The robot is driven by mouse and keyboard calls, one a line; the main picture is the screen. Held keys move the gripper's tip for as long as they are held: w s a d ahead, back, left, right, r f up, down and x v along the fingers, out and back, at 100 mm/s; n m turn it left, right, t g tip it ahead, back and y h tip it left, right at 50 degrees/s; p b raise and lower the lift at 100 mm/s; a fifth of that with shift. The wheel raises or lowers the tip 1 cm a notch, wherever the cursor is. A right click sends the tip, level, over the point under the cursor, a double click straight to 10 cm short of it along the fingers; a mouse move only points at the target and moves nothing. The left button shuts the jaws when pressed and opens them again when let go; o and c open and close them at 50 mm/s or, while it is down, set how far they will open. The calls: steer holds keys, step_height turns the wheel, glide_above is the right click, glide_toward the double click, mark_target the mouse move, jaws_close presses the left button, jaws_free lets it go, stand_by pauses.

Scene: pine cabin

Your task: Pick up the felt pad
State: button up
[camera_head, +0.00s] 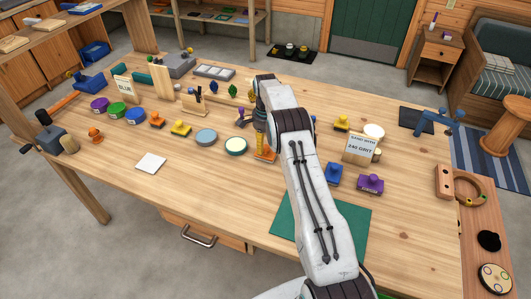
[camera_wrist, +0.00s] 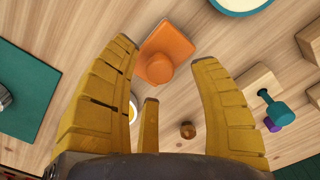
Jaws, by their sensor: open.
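An orange square pad with a round orange knob on top (camera_wrist: 166,52) lies on the wooden table, between the fingertips of my gripper (camera_wrist: 165,50) as seen in the wrist view. In the head view its orange edge (camera_head: 265,156) shows just below my gripper (camera_head: 262,140); my arm hides part of it. My gripper is open and empty, pointing down; I cannot tell the exact height of the fingertips over the pad. No label shows which one is the felt pad.
A round cream-topped tin (camera_head: 236,145) stands close left of my gripper. A green mat (camera_head: 290,218) lies at the front, partly under my arm. Blue (camera_head: 333,174) and purple (camera_head: 370,183) knobbed blocks and a sign (camera_head: 361,147) stand to the right. The table's front left is mostly clear.

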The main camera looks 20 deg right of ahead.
steer(key=shift+f, duration=0.9)
steer(key=shift+o, duration=0.2)
jaws_close()
